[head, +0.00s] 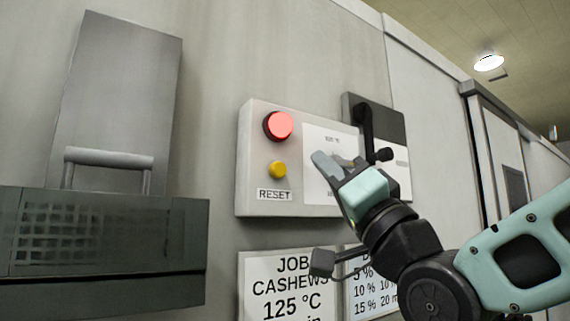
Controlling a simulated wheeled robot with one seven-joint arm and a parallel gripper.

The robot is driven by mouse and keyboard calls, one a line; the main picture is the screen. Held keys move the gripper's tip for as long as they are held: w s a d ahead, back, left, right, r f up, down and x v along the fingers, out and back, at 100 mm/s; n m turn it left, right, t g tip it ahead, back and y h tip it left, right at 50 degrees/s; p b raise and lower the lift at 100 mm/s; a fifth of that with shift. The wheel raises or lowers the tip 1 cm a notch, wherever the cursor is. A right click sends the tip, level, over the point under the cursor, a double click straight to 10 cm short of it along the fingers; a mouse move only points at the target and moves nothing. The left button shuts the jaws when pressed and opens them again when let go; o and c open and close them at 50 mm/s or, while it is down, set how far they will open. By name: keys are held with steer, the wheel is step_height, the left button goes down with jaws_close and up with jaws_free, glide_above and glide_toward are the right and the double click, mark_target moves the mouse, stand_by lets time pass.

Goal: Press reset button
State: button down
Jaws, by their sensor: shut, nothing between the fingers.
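The control box (257,202) is a light panel on the wall. A yellow button (278,170) sits on it, directly above a label (275,195) reading RESET. A larger round red button or lamp (279,126) that looks lit is above the yellow one. My gripper (322,160) is shut and empty, to the right of the yellow button. Its tip appears in front of the white plate on the box and apart from the button in the picture. Whether it touches the plate I cannot tell. My gripper hides part of that plate's text.
A dark box with a black handle (366,125) is behind my gripper on the right. Signs hang below, one reading JOB CASHEWS (285,285). A grey hatch with a bar handle (108,158) and a dark vented box (100,245) are at left.

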mark_target(278, 170)
steer(key=shift+s+d+r, duration=0.15)
steer(key=shift+d+r, duration=0.05)
steer(key=shift+r, duration=0.15)
steer(key=shift+a, duration=0.1)
steer(key=shift+w+a+p, duration=0.4)
steer(key=shift+w+a, duration=0.4)
steer(key=shift+w, duration=0.45)
steer(key=shift+w+a+p, duration=0.4)
steer(key=shift+w+a, duration=0.4)
steer(key=shift+w, duration=0.4)
steer(key=shift+w+a+p, duration=0.4)
steer(key=shift+w+a, duration=0.4)
steer(key=shift+w, duration=0.45)
steer(key=shift+w, duration=0.1)
steer(key=shift+w+a+b, duration=0.2)
steer(key=shift+w+b, duration=0.05)
steer(key=shift+b, duration=0.25)
